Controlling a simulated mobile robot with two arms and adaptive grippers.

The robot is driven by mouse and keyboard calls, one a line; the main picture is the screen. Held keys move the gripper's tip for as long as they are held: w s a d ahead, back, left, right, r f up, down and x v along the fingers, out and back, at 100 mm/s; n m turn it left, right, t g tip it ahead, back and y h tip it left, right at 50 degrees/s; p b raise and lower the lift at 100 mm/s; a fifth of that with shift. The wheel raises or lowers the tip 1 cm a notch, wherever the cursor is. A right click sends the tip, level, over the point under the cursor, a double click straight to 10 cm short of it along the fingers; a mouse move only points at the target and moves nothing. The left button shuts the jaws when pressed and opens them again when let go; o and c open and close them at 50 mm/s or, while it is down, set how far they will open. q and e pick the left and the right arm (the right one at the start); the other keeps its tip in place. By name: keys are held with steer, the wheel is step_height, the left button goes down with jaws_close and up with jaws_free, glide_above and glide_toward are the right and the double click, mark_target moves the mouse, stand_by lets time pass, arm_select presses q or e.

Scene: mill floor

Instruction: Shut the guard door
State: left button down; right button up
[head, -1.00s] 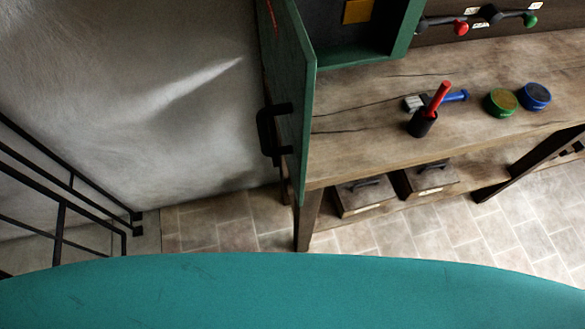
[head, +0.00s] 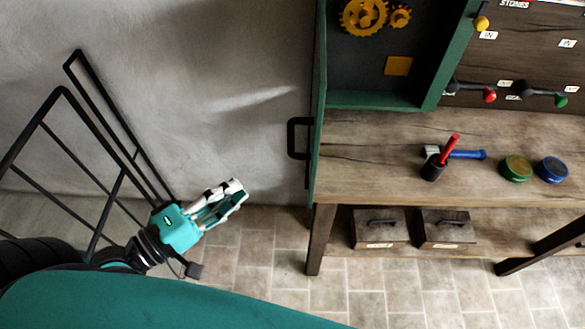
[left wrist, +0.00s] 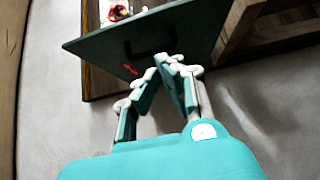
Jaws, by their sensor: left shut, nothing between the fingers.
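The guard door (head: 318,110) is a green panel standing open at the left side of the green cabinet, seen nearly edge-on in the head view. Its black handle (head: 293,138) sticks out to the left. In the left wrist view the door (left wrist: 100,48) is a dark green sheet, with its handle (left wrist: 135,52) just beyond my fingertips. My left gripper (head: 238,190) is shut and empty, left of the handle and lower in the head view, apart from it there. It also shows in the left wrist view (left wrist: 166,62). My right gripper is not in view.
Yellow gears (head: 362,16) sit inside the cabinet.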

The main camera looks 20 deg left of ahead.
arm_select(q)
steer(key=w+d+p, duration=0.5)
steer(key=w+d, duration=0.3)
steer(key=shift+d, duration=0.25)
steer(key=shift+w, duration=0.15)
stand_by(0.4)
